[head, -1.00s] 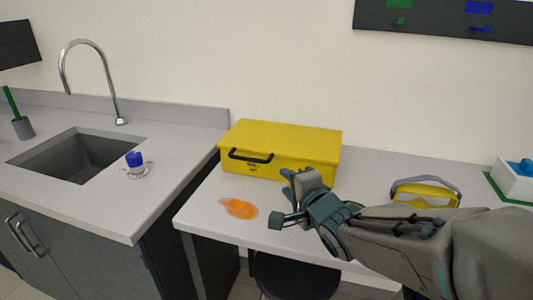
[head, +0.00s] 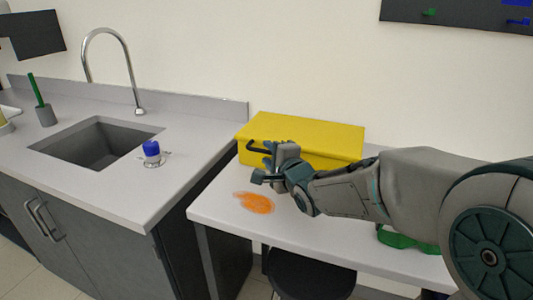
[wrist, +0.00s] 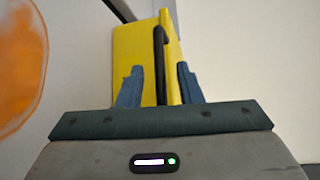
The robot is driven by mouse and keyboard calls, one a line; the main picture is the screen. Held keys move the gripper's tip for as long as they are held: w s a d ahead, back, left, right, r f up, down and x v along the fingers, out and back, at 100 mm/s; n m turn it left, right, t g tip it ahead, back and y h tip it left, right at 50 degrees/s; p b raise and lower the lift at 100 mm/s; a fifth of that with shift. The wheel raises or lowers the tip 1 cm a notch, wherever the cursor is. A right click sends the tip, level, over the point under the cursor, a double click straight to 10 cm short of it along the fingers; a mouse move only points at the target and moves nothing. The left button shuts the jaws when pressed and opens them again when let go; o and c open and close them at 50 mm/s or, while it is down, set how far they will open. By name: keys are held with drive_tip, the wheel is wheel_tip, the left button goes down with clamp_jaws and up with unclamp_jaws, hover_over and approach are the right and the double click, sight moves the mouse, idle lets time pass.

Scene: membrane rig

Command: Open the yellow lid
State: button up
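The yellow box (head: 335,160) stands closed on the white table, with its yellow lid (head: 305,130) flat on top. A black handle (head: 256,149) is on its front face. My gripper (head: 268,160) is at the front of the box by this handle and hides part of it. In the wrist view my gripper (wrist: 159,86) is open, with one blue finger on each side of the black handle (wrist: 159,50). Gaps show between the fingers and the handle. The yellow box also shows behind it (wrist: 133,55).
An orange spill (head: 256,202) lies on the table (head: 215,210) in front of the box. A grey counter with a sink (head: 95,145) and a blue-capped item (head: 152,152) is at the left. A green object (head: 397,239) sits below my arm. A dark stool (head: 310,275) stands under the table.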

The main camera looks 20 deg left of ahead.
drive_tip(key=shift+x, duration=1.2)
clamp_jaws()
drive_tip(key=shift+r, duration=0.15)
